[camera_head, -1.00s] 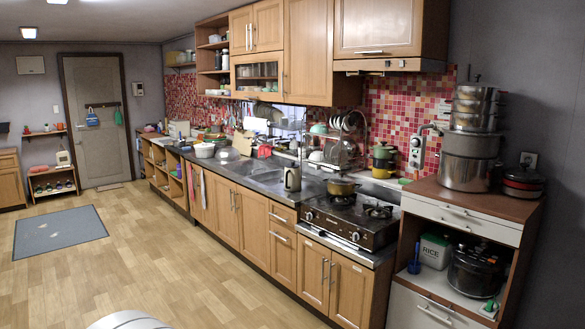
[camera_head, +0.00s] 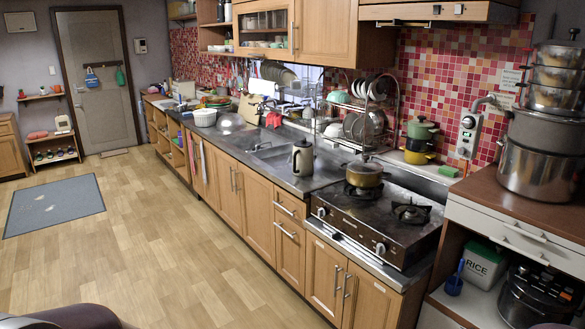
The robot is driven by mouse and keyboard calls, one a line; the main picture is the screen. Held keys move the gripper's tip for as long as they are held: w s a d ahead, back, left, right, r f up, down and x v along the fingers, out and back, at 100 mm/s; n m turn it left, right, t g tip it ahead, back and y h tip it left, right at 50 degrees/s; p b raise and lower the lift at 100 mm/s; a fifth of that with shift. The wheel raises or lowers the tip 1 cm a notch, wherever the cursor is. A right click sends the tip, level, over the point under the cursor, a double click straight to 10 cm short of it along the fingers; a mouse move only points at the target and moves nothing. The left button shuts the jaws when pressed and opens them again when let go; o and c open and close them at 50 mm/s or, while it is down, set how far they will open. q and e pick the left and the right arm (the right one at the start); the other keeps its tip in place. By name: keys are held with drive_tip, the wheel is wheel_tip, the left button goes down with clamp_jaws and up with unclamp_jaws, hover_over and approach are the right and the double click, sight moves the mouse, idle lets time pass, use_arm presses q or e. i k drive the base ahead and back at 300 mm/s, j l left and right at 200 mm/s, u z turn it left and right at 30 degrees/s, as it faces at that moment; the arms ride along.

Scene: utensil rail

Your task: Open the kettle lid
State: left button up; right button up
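The kettle (camera_head: 303,158) is silver with a dark handle and dark top. It stands upright on the steel counter, between the sink and the gas stove. Its lid looks closed, though it is small at this distance. Neither of my grippers is in view. A dark rounded shape and a pale shape at the bottom left edge may be parts of my own body.
A gas stove (camera_head: 380,222) with a brass-coloured pot (camera_head: 362,174) is right of the kettle. A sink (camera_head: 268,151) is to its left. A dish rack (camera_head: 358,115) stands behind. The wooden floor (camera_head: 165,245) before the cabinets is clear, with a grey mat (camera_head: 53,205).

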sight(302, 144)
drive_tip(key=i+j+u, duration=0.1)
drive_tip(key=i+u, duration=0.15)
drive_tip(key=i, duration=0.35)
drive_tip(key=i+u, duration=0.2)
drive_tip(key=i, duration=0.4)
drive_tip(key=i+u, duration=0.25)
drive_tip(key=i, duration=0.35)
drive_tip(key=i+l+u, duration=0.25)
drive_tip(key=i, duration=0.3)
drive_tip(key=i+z, duration=0.3)
drive_tip(key=i+j+z, duration=0.15)
drive_tip(key=i+z, duration=0.15)
drive_tip(key=i, duration=0.2)
drive_tip(key=i+j+z, duration=0.2)
drive_tip(key=i+z, duration=0.15)
